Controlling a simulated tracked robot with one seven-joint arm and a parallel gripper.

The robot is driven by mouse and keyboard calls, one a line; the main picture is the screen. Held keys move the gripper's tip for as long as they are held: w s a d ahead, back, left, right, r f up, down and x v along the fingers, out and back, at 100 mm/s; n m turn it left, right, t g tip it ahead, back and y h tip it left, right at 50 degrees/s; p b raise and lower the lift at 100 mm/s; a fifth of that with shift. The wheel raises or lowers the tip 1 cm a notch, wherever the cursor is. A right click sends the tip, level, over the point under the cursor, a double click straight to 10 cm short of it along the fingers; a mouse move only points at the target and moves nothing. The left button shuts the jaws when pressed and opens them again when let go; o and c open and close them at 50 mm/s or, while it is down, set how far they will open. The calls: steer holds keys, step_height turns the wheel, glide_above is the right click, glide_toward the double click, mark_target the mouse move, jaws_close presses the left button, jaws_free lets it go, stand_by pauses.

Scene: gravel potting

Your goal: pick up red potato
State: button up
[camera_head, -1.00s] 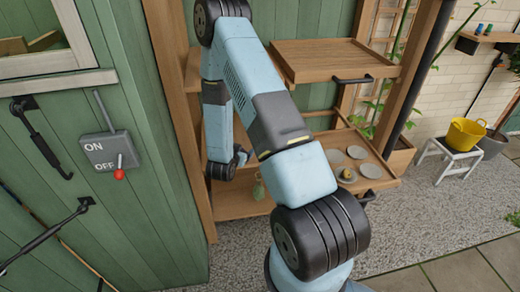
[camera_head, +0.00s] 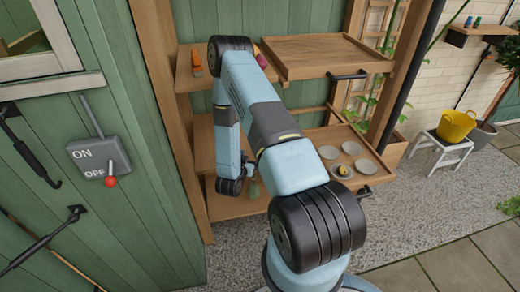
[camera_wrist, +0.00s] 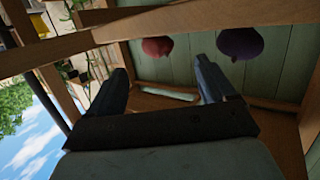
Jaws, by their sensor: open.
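A round red thing (camera_wrist: 157,47), likely the red potato, shows in the wrist view against a wooden board and the green back wall. That view looks upside down. A round purple thing (camera_wrist: 240,43) is to its right. My gripper (camera_wrist: 161,66) is open and empty, its fingers pointing toward the red thing, which lies between and beyond the fingertips, apart from them.
An orange object (camera_head: 196,62) and a pinkish one (camera_head: 261,60) stand on the upper shelf. Right of them is a pull-out wooden tray (camera_head: 325,52). A lower tray (camera_head: 382,181) holds several grey plates. Wooden posts frame the shelves. A yellow tub (camera_head: 456,126) stands far right.

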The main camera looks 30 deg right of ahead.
steer(key=shift+x, duration=3.45)
steer(key=shift+s+f, duration=0.1)
steer(key=shift+s, duration=0.05)
steer(key=shift+c, duration=0.2)
steer(key=c, duration=1)
